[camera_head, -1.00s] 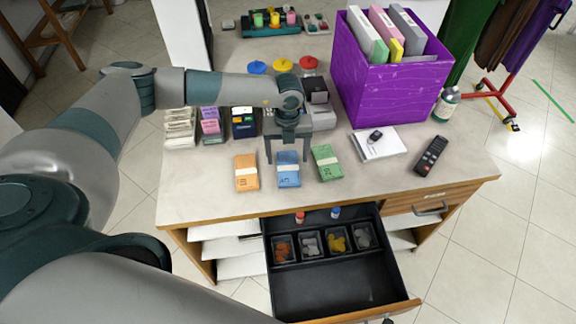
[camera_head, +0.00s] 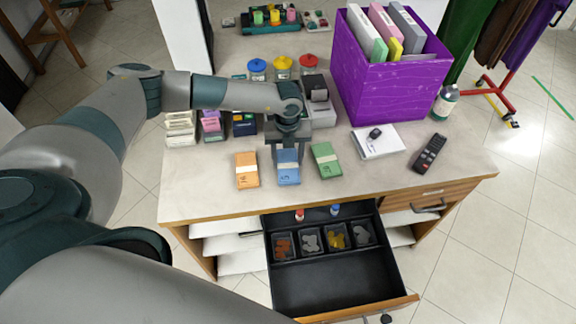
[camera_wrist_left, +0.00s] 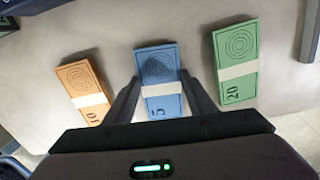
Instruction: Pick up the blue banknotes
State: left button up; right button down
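The blue banknotes (camera_head: 288,172) are a banded stack marked 5, lying flat on the counter between an orange stack (camera_head: 247,170) and a green stack (camera_head: 327,160). My left gripper (camera_head: 288,160) points down over the blue stack, with one finger at each long side. In the left wrist view the blue stack (camera_wrist_left: 158,72) lies between the two fingers (camera_wrist_left: 160,82). The fingertips are very close to its edges; I cannot tell whether they touch. The gripper looks open. The far end of the stack is partly hidden by the gripper in the head view. My right gripper is not in view.
An open cash drawer (camera_head: 335,285) with coin cups juts out below the counter. A purple box (camera_head: 392,90) with folders, a white pad (camera_head: 384,143) with a key fob and a remote (camera_head: 430,153) are to the right. The front counter (camera_head: 215,200) is clear.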

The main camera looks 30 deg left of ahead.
aim_at(288, 161)
pick_arm(q)
jog(key=shift+r, duration=0.15)
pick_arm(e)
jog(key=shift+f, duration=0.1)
